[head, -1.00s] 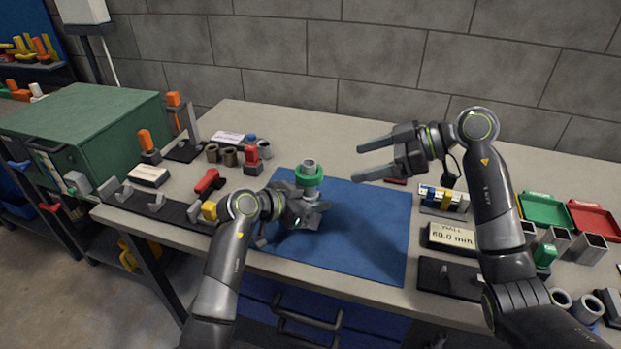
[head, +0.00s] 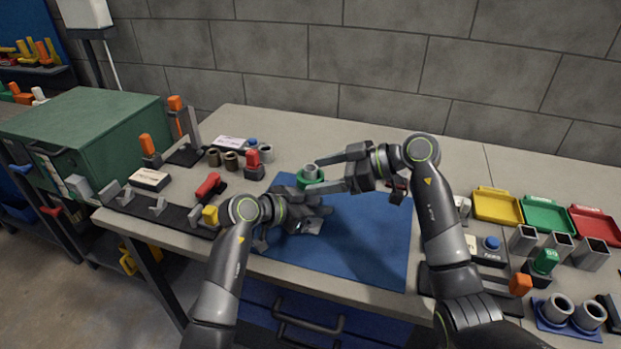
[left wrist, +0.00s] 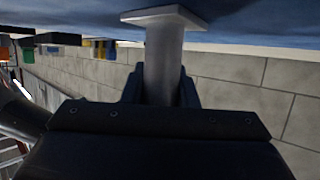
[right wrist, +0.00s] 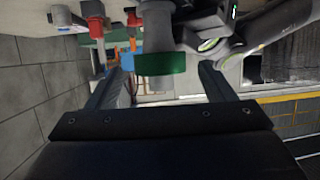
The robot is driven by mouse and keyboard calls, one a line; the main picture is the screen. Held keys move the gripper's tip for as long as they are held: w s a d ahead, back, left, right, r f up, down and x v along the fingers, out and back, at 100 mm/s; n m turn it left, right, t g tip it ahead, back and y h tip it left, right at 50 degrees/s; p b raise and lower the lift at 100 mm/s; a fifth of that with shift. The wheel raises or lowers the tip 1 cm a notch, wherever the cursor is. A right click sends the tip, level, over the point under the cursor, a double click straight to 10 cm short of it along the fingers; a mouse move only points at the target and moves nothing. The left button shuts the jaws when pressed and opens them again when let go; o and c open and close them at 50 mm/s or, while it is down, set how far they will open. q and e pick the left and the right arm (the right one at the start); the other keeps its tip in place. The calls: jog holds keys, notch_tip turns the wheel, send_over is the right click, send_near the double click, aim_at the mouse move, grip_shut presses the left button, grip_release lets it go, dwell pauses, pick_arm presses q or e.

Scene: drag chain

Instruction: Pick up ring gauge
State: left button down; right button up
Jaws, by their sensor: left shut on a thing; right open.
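The green ring gauge (head: 302,184) sits around a grey tubular part (head: 310,170) above the blue mat. The ring also shows in the right wrist view (right wrist: 160,64), between the right fingers. My left gripper (head: 318,212) is shut on the grey part below the ring; the left wrist view shows its shaft (left wrist: 163,70) and square flange (left wrist: 165,17) between the fingers. My right gripper (head: 325,176) is open, coming from the right, with its fingers near or around the ring. Contact between the fingers and ring cannot be told.
The blue mat (head: 370,240) is otherwise clear. Yellow (head: 496,206), green (head: 545,215) and red (head: 594,224) trays stand at the right. A red clamp-like tool (head: 208,186) and brown cylinders (head: 231,160) lie at the left. A green cabinet (head: 85,130) stands at far left.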

jog(key=shift+x, duration=0.8)
jog(key=shift+d, duration=0.1)
jog(key=c, duration=1.1)
jog(key=shift+r, duration=0.15)
notch_tip(320, 180, up, 10)
jog(key=shift+f, duration=0.1)
pick_arm(q)
jog(key=c, duration=1.1)
grip_release()
jog(key=shift+o, duration=0.2)
